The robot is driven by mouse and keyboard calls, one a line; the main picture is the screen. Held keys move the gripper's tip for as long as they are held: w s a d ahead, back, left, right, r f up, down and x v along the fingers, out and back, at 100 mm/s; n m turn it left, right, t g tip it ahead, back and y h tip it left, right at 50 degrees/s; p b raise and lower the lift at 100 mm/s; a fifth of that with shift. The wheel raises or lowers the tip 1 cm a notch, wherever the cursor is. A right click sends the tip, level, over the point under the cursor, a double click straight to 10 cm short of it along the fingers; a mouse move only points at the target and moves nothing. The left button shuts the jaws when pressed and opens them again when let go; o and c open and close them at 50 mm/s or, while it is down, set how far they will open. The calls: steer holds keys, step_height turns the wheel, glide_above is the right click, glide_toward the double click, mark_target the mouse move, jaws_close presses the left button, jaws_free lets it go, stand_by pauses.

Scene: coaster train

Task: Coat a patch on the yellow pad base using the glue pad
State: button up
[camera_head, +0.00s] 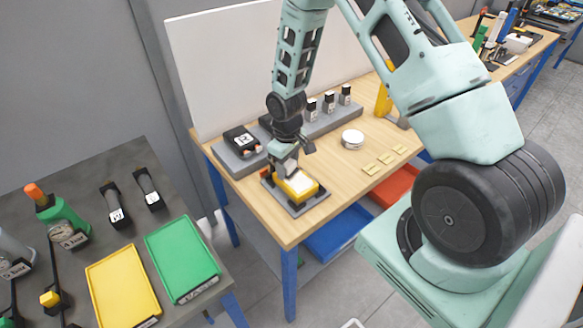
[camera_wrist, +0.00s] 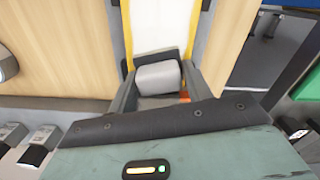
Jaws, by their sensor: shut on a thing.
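The yellow pad base (camera_head: 309,192) has a white top and sits on a dark grey plate (camera_head: 313,205) near the front left corner of the wooden table. In the wrist view its yellow edge (camera_wrist: 127,35) and white top (camera_wrist: 160,22) lie straight ahead of the jaws. My gripper (camera_head: 285,168) is over the rear end of the base. It is shut on a light grey, rounded piece (camera_wrist: 158,77), which looks like the glue pad. The piece is at the near end of the white top. I cannot tell whether it touches. The jaws hide its lower part.
A round white tin (camera_head: 352,141) and several small yellow tiles (camera_head: 386,158) lie to the right on the table. Grey holders (camera_head: 237,162) with black-capped items stand along the back. A side bench bears a yellow tray (camera_head: 122,285) and a green tray (camera_head: 183,258).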

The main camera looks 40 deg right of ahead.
mark_target(305, 189)
steer(key=shift+w+r, duration=0.15)
steer(key=shift+s+r, duration=0.1)
steer(key=shift+s, duration=0.8)
steer(key=shift+s+d, duration=0.15)
steer(key=shift+s, duration=3)
steer(key=shift+r+p, duration=2.2)
steer(key=shift+r, duration=0.75)
step_height(305, 189, up, 3)
steer(key=shift+f+p, duration=0.1)
steer(key=shift+p, duration=1.1)
